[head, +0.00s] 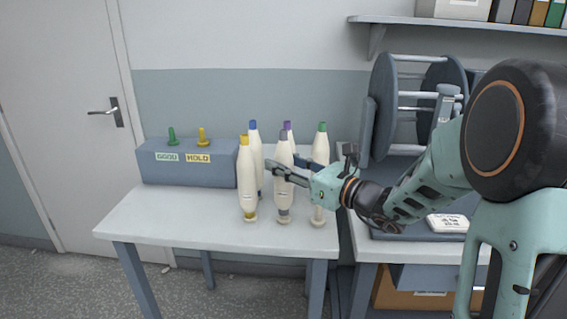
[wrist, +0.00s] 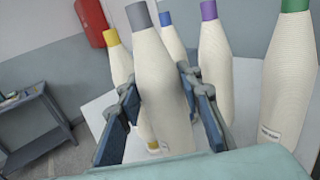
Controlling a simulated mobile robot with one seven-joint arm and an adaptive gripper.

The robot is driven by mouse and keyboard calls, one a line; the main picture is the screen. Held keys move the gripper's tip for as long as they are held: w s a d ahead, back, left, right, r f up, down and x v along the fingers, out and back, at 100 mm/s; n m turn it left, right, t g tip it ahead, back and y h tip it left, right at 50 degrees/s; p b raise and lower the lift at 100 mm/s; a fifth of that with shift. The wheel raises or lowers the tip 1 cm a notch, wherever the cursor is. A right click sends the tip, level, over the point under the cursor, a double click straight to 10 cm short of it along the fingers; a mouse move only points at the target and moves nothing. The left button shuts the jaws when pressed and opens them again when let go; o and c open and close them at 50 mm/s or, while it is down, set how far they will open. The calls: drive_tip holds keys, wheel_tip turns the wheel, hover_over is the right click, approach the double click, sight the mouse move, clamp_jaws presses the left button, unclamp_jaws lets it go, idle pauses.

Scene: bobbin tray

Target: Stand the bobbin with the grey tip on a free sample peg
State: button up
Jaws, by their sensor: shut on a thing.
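The bobbin with the grey tip (head: 284,190) stands upright on the table, among several other pale bobbins. In the wrist view this bobbin (wrist: 162,85) rises between the two fingers and leans slightly in the picture. My gripper (head: 285,168) reaches in from the right and is shut on its body; it also shows in the wrist view (wrist: 163,115). The bobbin's foot looks to be at table level, but I cannot tell whether it touches. Two upright pegs, one green (head: 171,136) and one yellow (head: 202,136), stand bare on a grey-blue box labelled GOOD and HOLD.
Close around stand bobbins with yellow (head: 248,185), blue (head: 255,150), purple (head: 287,130) and green (head: 320,175) tips. The grey-blue box (head: 160,172) is at the table's back left. The table's front left (head: 170,220) is clear. A reel rack (head: 382,105) stands right.

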drive_tip(key=shift+f+b, duration=0.55)
drive_tip(key=shift+f, duration=0.15)
drive_tip(key=o, duration=1.3)
drive_tip(key=shift+d, duration=0.1)
drive_tip(key=v, duration=1.2)
drive_tip(key=shift+a, duration=0.2)
